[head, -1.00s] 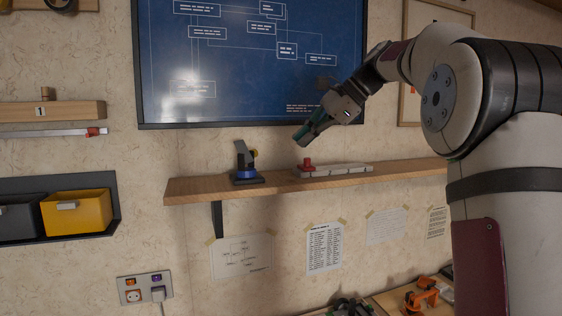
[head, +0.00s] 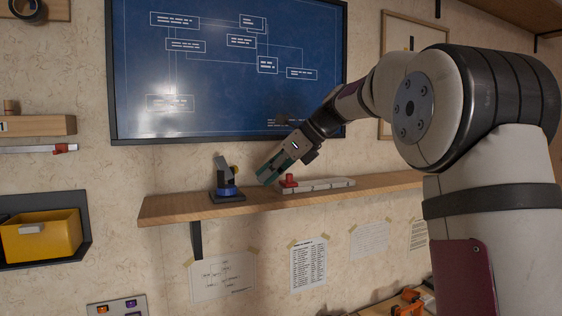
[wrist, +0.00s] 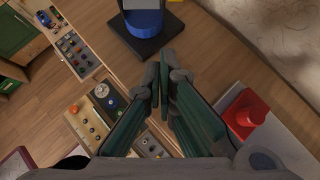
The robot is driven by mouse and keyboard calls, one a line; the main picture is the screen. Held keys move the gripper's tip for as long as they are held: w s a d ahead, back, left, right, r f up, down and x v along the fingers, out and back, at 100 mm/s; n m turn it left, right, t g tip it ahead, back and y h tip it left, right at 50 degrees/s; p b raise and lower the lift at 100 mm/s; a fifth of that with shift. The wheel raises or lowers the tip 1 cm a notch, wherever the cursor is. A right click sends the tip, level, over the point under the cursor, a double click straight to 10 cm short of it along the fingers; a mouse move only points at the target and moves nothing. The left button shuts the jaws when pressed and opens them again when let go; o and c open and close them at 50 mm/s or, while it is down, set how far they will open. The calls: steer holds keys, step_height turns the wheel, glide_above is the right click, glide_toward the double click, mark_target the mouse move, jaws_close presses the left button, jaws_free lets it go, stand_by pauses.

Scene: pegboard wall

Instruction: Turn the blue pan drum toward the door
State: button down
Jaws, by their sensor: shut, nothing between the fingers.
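The blue pan drum (head: 228,192) is a short round blue base under a grey bracket (head: 222,166), on a dark square plate (head: 227,199) on the wooden shelf. In the wrist view the drum (wrist: 145,24) shows at the top centre, on its dark plate (wrist: 150,44). My gripper (head: 266,180) is just right of the drum, above the shelf, apart from it. Its green fingers (wrist: 164,90) are closed together with nothing between them. Which door is meant cannot be told from these views.
A red knob (head: 289,182) on a pale power strip (head: 325,184) lies on the shelf right of my gripper. The knob is close by my fingers in the wrist view (wrist: 251,115). A dark blue board (head: 225,70) hangs above the shelf (head: 170,207).

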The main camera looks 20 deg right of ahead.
mark_target(235, 186)
steer(key=w+a, duration=0.1)
steer(key=w+a+f, duration=0.1)
steer(key=a, duration=0.1)
steer(key=shift+w+f+p, duration=0.15)
steer(key=shift+w+p, duration=0.1)
steer(key=shift+p, duration=0.05)
steer(key=shift+w+a, duration=0.5)
steer(key=shift+w, duration=0.1)
steer(key=shift+w+a+n+g+y, duration=0.15)
steer(key=shift+w+n+g+y, duration=0.25)
steer(key=shift+w+n, duration=0.25)
steer(key=shift+w+a, duration=0.1)
steer(key=shift+p, duration=0.3)
